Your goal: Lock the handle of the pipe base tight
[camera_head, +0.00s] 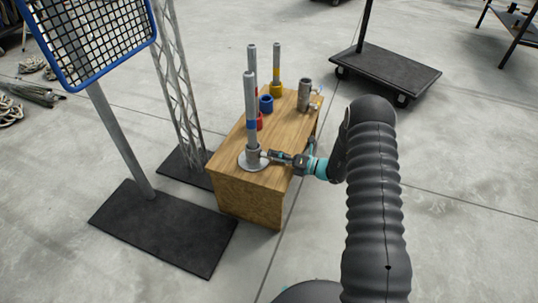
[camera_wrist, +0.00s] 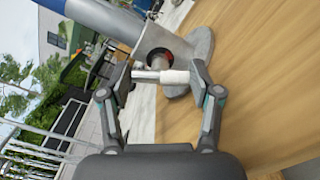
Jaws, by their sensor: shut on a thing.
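The pipe base is a grey metal socket on a round plate (camera_head: 245,164) at the near end of the wooden table; it also shows tilted in the wrist view (camera_wrist: 203,43). A grey pipe (camera_head: 250,95) with a blue band stands upright in it. The handle (camera_wrist: 160,76) is a short light bar on the side of the socket. My gripper (camera_head: 268,156) reaches it from the right. In the wrist view my gripper (camera_wrist: 160,75) has its two fingers at the two ends of the handle, shut on it. The fingertips are too small to judge in the head view.
The wooden table (camera_head: 232,192) also carries a second pipe base (camera_head: 304,94), a yellow-based pipe (camera_head: 277,62), and blue (camera_head: 266,104) and red rings. A truss and a blue-framed grid (camera_head: 95,35) stand at left. A black cart (camera_head: 388,75) is at the back right. Floor is open at right.

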